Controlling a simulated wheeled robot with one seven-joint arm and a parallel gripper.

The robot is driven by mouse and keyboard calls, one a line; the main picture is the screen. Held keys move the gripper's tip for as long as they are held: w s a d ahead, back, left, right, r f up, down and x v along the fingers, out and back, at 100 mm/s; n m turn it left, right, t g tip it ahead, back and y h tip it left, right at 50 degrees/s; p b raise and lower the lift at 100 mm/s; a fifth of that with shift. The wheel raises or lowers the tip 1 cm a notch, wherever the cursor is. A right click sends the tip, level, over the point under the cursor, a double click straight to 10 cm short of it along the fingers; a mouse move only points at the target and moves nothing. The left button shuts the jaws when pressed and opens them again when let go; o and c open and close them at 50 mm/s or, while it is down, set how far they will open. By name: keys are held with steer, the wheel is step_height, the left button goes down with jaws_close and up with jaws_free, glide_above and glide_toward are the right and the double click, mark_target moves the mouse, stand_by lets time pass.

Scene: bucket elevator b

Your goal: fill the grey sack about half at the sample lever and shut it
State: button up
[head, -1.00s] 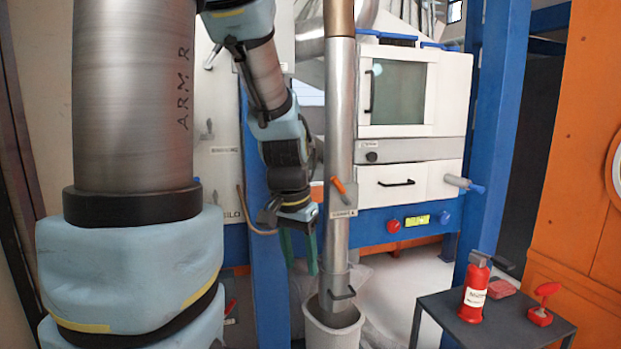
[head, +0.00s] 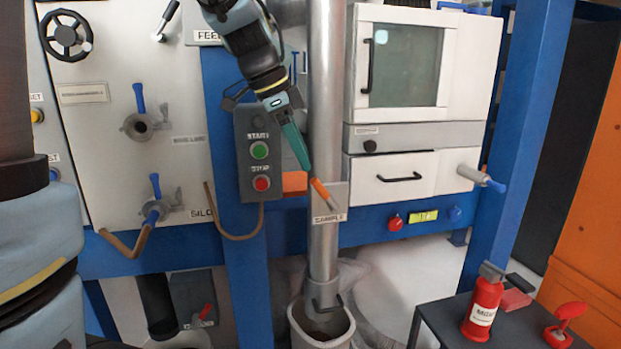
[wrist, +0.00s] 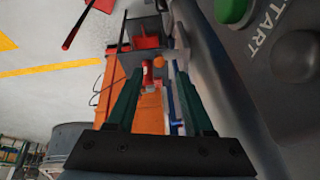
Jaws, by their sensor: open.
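The sample lever (head: 323,191) has an orange handle and sits tilted on a plate marked SAMPLE, on the grey vertical pipe (head: 325,110). A pale grey open-topped container (head: 342,338), perhaps the sack, stands under the pipe's lower end. Its mouth faces up, and I cannot see how full it is. My gripper (head: 306,166) has green fingers pointing down and right, with the tips just above and left of the lever handle. I cannot tell whether they touch it. In the wrist view my gripper (wrist: 156,78) has its fingers apart, with nothing clearly between them.
A grey START/STOP box (head: 258,205) hangs close left of my gripper; it also fills the right of the wrist view (wrist: 280,95). A blue post (head: 240,270) stands below it. A dark table (head: 430,325) with a red extinguisher-like bottle (head: 483,308) stands at right.

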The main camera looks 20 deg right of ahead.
mark_target(316, 183)
steer(key=p+x, duration=0.1)
steer(key=x, duration=0.6)
steer(key=shift+d+f, duration=0.15)
steer(key=shift+f, duration=0.05)
steer(key=shift+c, duration=0.2)
jaws_close()
stand_by(1.0)
